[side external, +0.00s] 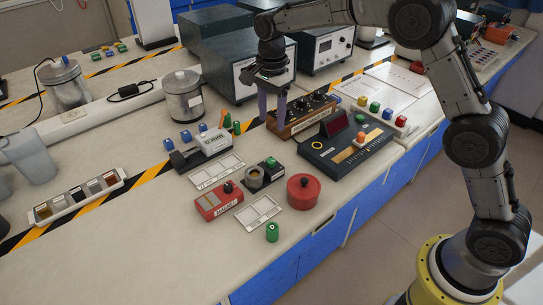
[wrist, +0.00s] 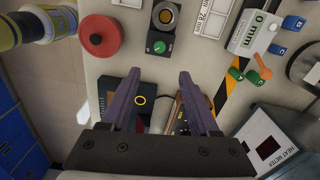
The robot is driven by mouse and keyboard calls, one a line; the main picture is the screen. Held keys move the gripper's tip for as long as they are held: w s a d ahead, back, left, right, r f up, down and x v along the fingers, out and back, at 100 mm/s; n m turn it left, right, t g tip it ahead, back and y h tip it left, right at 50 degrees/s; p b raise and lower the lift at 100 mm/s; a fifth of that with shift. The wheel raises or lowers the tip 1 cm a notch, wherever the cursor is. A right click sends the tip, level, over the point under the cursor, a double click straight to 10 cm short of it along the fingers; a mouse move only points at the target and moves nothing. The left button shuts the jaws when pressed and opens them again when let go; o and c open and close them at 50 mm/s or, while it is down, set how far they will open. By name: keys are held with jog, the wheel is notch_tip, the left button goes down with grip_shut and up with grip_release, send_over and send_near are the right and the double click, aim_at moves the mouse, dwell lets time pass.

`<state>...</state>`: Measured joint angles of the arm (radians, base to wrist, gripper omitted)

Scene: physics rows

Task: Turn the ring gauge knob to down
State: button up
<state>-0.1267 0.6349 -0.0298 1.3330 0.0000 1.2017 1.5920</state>
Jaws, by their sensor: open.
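The ring gauge (side external: 252,178) is a small dark unit with a metal ring, lying mid-bench. The way the knob points is too small to tell. My gripper (side external: 273,114) is open and empty, fingers down, above and behind the ring gauge by the wooden knob box. In the wrist view the fingertips (wrist: 159,75) lie apart below the knob, not touching it.
A red round pot (side external: 304,192), a red magnet box (side external: 219,201) and a grey "0 mm" gauge (side external: 203,148) stand around the ring gauge. The wooden knob box (side external: 302,116) and dark console (side external: 346,142) are close to my gripper. Bench in front is mostly clear.

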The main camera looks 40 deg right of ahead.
aim_at(271, 161)
notch_tip(271, 161, down, 14)
jog(key=shift+r, duration=0.1)
dwell(0.5)
grip_shut()
